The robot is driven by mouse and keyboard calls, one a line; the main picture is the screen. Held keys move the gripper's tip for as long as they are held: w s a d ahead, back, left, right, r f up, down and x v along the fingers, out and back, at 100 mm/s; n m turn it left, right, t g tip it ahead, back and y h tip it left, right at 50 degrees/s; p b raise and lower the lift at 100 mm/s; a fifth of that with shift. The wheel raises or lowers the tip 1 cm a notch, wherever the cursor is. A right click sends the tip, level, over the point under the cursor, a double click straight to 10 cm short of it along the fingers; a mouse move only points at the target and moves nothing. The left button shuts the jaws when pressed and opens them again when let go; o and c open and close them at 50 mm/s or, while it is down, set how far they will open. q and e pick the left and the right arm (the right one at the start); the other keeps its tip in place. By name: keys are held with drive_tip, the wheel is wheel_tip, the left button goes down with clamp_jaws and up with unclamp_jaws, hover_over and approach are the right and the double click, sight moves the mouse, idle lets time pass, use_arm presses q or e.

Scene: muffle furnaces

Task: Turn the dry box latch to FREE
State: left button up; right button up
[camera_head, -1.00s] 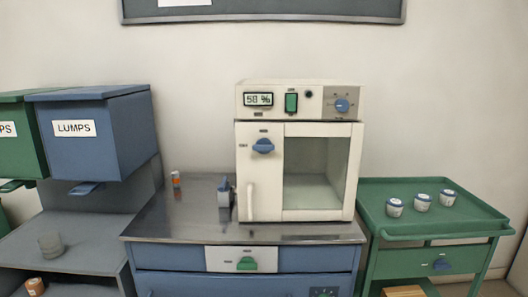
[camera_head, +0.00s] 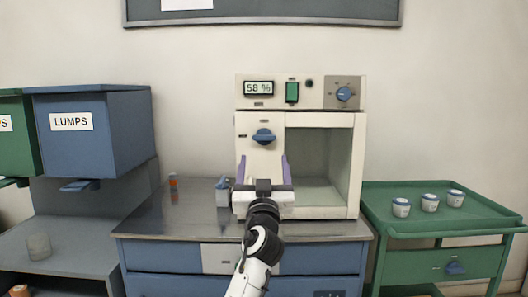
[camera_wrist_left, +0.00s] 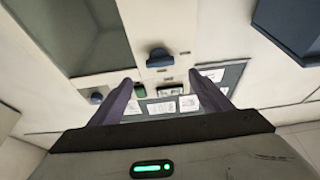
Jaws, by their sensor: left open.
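The cream dry box (camera_head: 356,150) stands on the metal bench top. Its blue latch (camera_head: 263,136) is on the upper left of the front, with its bar lying level; small labels above and to its left are too small to read. My left gripper (camera_head: 263,160) is open, its two purple fingers pointing up just below the latch, one on each side. In the left wrist view the latch (camera_wrist_left: 158,58) lies beyond and between the spread fingertips (camera_wrist_left: 162,80), apart from them. My gripper body hides the door handle. My right gripper is not in view.
A display reading 58 %, a green switch and a blue dial (camera_head: 344,94) sit on the panel above. A small grey holder (camera_head: 223,192) stands left of the box. A green cart (camera_head: 390,222) with three small jars is at right; a blue LUMPS bin (camera_head: 100,140) is at left.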

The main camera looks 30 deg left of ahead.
sight(263, 138)
use_arm(q)
drive_tip(key=x, duration=1)
drive_tip(key=shift+a+r, duration=0.1)
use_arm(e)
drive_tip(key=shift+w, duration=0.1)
use_arm(q)
drive_tip(key=shift+c, duration=0.4)
